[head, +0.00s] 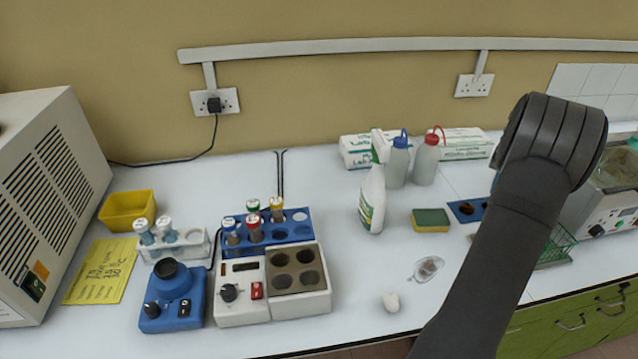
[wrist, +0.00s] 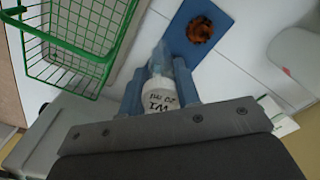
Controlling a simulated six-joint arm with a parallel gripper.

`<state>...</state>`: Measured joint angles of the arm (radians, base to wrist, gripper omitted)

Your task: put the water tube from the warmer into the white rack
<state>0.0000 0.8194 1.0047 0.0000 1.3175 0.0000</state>
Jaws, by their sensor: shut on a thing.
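My gripper (wrist: 160,84) shows in the wrist view, its blue fingers shut on the sides of a tube with a white, hand-lettered cap (wrist: 159,99). The tube's clear body points away from the camera and is partly hidden. In the head view my arm hides the gripper and this tube. The white rack (head: 187,249) stands at the left of the bench and holds white-capped tubes at its left; its right part looks free. A water bath (head: 607,217) with a control panel stands at the far right, partly behind my arm.
A blue rack (head: 290,237) with several tubes, a block with empty wells (head: 318,301) and a blue mixer (head: 185,286) crowd around the white rack. A spray bottle (head: 372,200) and sponge (head: 430,219) stand mid-bench. A green wire basket (wrist: 72,48) is close to my gripper.

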